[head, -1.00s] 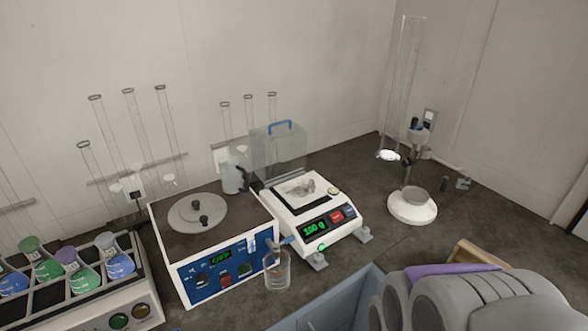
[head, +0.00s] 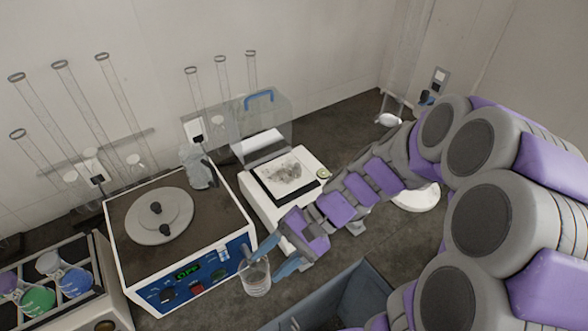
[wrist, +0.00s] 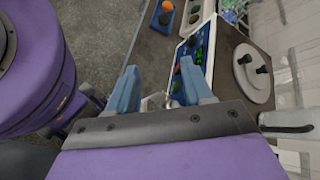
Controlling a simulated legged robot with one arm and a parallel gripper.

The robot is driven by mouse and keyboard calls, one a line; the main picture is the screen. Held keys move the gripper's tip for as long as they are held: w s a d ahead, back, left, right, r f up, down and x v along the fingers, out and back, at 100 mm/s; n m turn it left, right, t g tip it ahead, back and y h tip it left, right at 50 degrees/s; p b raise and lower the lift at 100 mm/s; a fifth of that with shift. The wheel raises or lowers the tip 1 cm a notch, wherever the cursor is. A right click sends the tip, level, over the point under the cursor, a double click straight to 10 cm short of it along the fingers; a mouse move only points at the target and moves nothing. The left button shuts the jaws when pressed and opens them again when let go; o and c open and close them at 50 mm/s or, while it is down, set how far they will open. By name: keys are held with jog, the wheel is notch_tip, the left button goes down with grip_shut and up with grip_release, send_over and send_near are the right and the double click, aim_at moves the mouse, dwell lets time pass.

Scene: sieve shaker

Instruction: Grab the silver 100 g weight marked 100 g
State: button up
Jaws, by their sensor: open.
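I cannot make out a silver weight marked 100 g in the present views. A grey, crumpled-looking lump (head: 285,172) lies on the black-edged pan of the white balance (head: 259,205); no marking on it can be read. My gripper (head: 264,264) is open in front of the balance, its blue fingers pointing down and left beside a clear glass beaker (head: 257,284). In the wrist view, my gripper (wrist: 158,72) shows its two fingers apart. A small pale thing (wrist: 153,102) shows between them, too unclear to name. My arm hides the balance's front and display.
A blue-fronted box with a round lid (head: 158,212) stands left of the beaker. A clear cover with a blue handle (head: 259,97) is behind the balance. A rack of coloured flasks (head: 92,252) is at far left. A blue-grey bin (head: 345,297) is at the front.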

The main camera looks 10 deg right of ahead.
jog(key=w+d+m+t+y+p, duration=0.1)
jog(key=w+d+m+t+y, duration=0.15)
jog(key=w, duration=0.25)
jog(key=w+d+f+m+t+y+p, duration=0.1)
jog(key=w+d+m+t, duration=0.15)
jog(key=w+m, duration=0.2)
jog(key=w+d+m+t+y+p, duration=0.1)
jog(key=w+m+t+y, duration=0.15)
jog(key=w, duration=0.35)
jog(key=w+d+f+m+t+h+p, duration=0.1)
jog(key=w+d+f+m+t, duration=0.2)
jog(key=d+m+t, duration=0.15)
jog(key=w+d+f+m+t+h, duration=0.1)
jog(key=w+d+f+m+t, duration=0.15)
jog(key=d, duration=0.35)
jog(key=m+t+h, duration=0.4)
jog(key=m, duration=0.2)
send_near(297, 164)
jog(key=x, duration=0.1)
jog(key=b+x, duration=0.1)
jog(key=x, duration=0.2)
jog(key=shift+w+d+f+b, duration=0.1)
jog(key=shift+f+b, duration=0.25)
jog(key=shift+b+x, duration=0.8)
jog(key=shift+x, duration=2.25)
jog(key=shift+c, duration=0.4)
